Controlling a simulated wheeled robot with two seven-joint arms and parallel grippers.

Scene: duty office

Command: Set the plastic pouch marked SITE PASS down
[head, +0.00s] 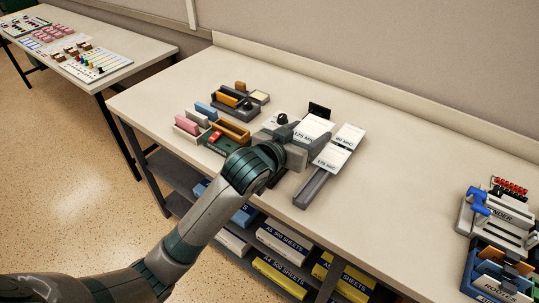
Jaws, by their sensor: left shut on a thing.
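My left gripper (300,146) is over the near part of the long table, among white labelled cards and dark holders. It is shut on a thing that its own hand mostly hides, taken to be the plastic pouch. I cannot read the words SITE PASS anywhere, and I cannot tell whether the held thing touches the table. My right gripper is out of view.
Left of the gripper are a green tray with a red piece (216,137), pink and blue blocks, and a dark organiser (240,101). Paper packs lie on the shelf below.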

